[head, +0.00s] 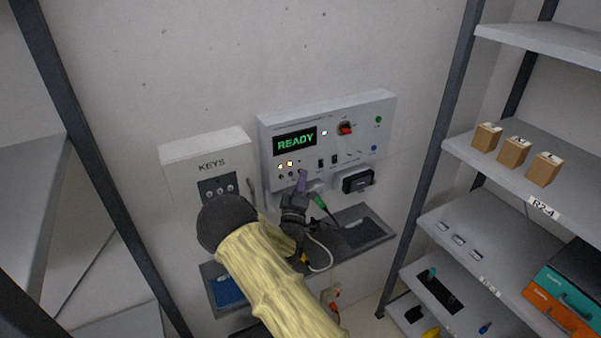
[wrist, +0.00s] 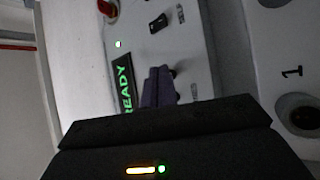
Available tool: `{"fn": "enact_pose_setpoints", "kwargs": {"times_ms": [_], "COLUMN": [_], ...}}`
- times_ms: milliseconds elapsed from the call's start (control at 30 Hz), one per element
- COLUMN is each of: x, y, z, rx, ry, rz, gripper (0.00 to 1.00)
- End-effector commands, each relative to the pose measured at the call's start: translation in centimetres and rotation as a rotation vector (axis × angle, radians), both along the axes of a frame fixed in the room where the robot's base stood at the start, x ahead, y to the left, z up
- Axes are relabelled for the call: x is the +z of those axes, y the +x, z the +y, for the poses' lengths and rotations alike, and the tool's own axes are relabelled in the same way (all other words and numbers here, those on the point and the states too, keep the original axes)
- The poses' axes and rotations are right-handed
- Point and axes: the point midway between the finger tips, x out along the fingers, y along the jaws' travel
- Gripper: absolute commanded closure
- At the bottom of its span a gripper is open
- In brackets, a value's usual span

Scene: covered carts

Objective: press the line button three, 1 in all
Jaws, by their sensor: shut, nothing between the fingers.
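The control panel (head: 375,112) is a pale box on the wall with a green READY display (head: 295,142). Below the display is a row of small dark buttons, of which one button (head: 281,177) shows at the left; the right end of the row is hidden by my gripper. My gripper (head: 302,176) is shut and empty, its fingertips at the panel's lower left, over or just in front of that row. Contact cannot be told. In the wrist view the shut fingertips (wrist: 158,88) show beside the READY display (wrist: 124,85).
A grey KEYS box (head: 210,160) hangs left of the panel. A red knob (head: 345,128), switches and green and blue buttons sit further right on the panel. A grey shelf (head: 375,235) with a cable lies below. Racks stand on both sides.

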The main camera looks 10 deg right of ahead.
Motion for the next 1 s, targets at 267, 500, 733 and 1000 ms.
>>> {"fn": "enact_pose_setpoints", "kwargs": {"times_ms": [267, 500, 733, 1000], "x": [0.0, 0.0, 0.0, -0.1], "y": [0.3, 0.4, 0.2, -1.0], "z": [0.1, 0.1, 0.1, -0.3], "rx": [0.0, 0.0, 0.0, 0.0], "ry": [0.0, 0.0, 0.0, -0.001], "rz": [0.0, 0.0, 0.0, 0.001], "gripper": [1.0, 1.0, 1.0, 1.0]}}
